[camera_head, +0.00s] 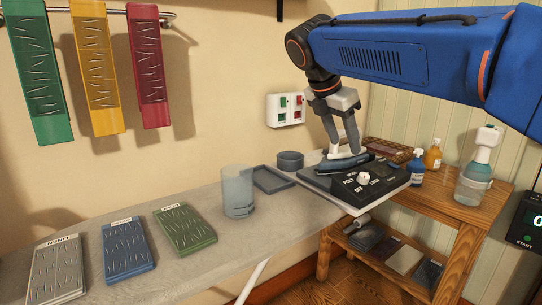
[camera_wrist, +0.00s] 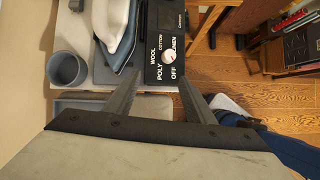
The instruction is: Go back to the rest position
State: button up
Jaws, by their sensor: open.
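My gripper (camera_head: 342,146) is at the end of my blue arm, over the black iron base at the right end of the ironing surface. In the wrist view my gripper (camera_wrist: 158,78) has its two fingers spread, with nothing held between them. A white and blue iron (camera_wrist: 116,32) rests on the dark base beyond the left fingertip. In the head view the iron (camera_head: 345,164) is partly hidden by my gripper. The base's control panel (camera_head: 378,182) has a white dial (camera_wrist: 168,57) and fabric labels.
A clear cup (camera_head: 237,190), grey bowl (camera_head: 290,160) and grey tray (camera_head: 273,179) stand left of the base. Folded cloths (camera_head: 126,247) lie further left. A wooden shelf (camera_head: 440,199) holds bottles, including a spray bottle (camera_head: 475,180). Hanging cloths (camera_head: 97,68) are upper left.

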jog(key=s+d+f+m+y, duration=0.2)
jog(key=s+d+f+m, duration=0.3)
jog(key=s+f+m, duration=0.7)
jog(key=s+d+f+m+t+y, duration=0.1)
jog(key=s+d+f+m, duration=0.4)
jog(key=s+f+m, duration=0.6)
jog(key=s+f+y, duration=0.1)
jog(key=s+f, duration=0.4)
jog(key=shift+d+f+m+y, duration=0.15)
jog(key=shift+d+m+y, duration=0.25)
